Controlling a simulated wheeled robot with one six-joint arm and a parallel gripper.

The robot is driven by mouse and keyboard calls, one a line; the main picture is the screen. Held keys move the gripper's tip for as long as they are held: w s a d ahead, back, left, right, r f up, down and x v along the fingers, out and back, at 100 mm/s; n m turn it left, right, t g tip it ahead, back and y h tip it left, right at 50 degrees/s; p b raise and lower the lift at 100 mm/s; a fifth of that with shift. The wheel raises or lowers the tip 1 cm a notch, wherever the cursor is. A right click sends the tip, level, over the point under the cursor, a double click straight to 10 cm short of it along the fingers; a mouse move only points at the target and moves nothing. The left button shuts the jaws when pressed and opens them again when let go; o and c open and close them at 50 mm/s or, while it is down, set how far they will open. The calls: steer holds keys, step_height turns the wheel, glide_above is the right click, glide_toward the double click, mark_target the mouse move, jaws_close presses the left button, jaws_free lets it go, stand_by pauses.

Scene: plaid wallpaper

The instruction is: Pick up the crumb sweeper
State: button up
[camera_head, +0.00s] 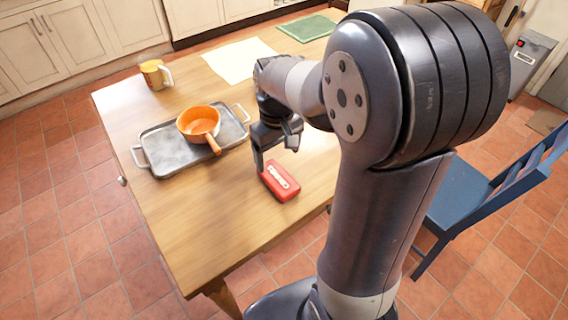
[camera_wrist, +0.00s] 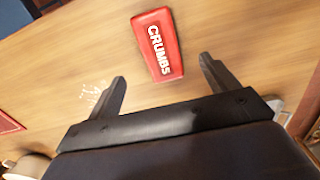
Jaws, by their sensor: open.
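The crumb sweeper (camera_head: 281,181) is a small red block with a white strip on top, lying on the wooden table near its front right edge. In the wrist view the crumb sweeper (camera_wrist: 157,45) shows white lettering that reads CRUMBS. My gripper (camera_head: 277,160) is just behind it in the head view, above the table. In the wrist view my gripper (camera_wrist: 162,80) is open and empty, with its two fingers apart; the sweeper lies ahead of the gap between them, toward the top of the picture.
A metal tray (camera_head: 165,163) holding an orange pan (camera_head: 199,122) stands left of my gripper on the table (camera_head: 190,230). A blue chair (camera_head: 470,190) stands at right. The front table area is clear.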

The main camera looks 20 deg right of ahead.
glide_above(278, 176)
steer(key=f, duration=0.4)
steer(key=shift+s+f, duration=0.1)
steer(key=shift+s, duration=0.3)
steer(key=shift+w+f+b, duration=0.2)
steer(key=shift+f+b, duration=0.1)
steer(key=shift+f, duration=1.25)
steer(key=shift+w+f+b, duration=0.15)
steer(key=shift+f+b, duration=0.15)
steer(key=shift+f, duration=1.2)
steer(key=c, duration=1.2)
step_height(278, 176, up, 10)
steer(key=shift+r+p, duration=0.1)
steer(key=shift+p, duration=0.6)
